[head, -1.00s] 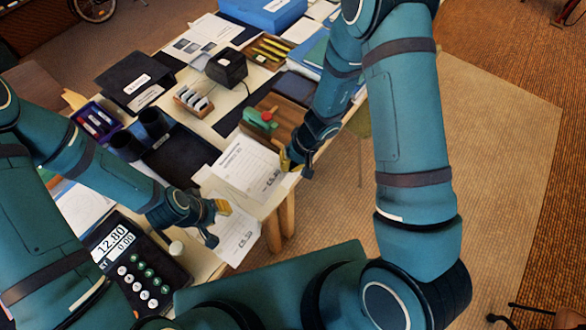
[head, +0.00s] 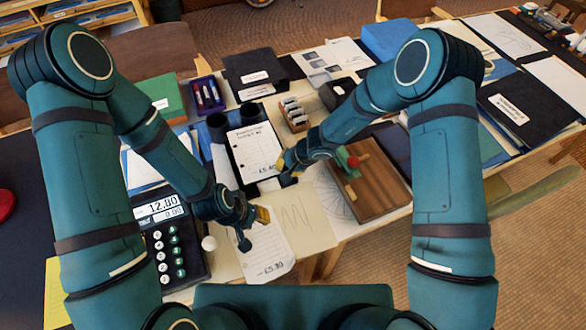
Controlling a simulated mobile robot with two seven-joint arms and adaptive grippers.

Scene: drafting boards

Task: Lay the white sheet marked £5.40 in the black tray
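The white sheet marked £5.40 (head: 254,148) is printed with lines of text and lies over the black tray (head: 247,115), whose dark rim shows beyond the sheet's top and below its lower edge. I cannot tell whether it rests flat on the tray floor. My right gripper (head: 284,170) is at the sheet's lower right corner, its yellow fingertip at the edge; whether it is shut on the paper is unclear. My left gripper (head: 253,228) is open, its fingertips apart, over the top of another white sheet (head: 266,256) with a similar price at the table's front edge.
A wooden board (head: 375,190) with a red and green item stands right of the tray.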

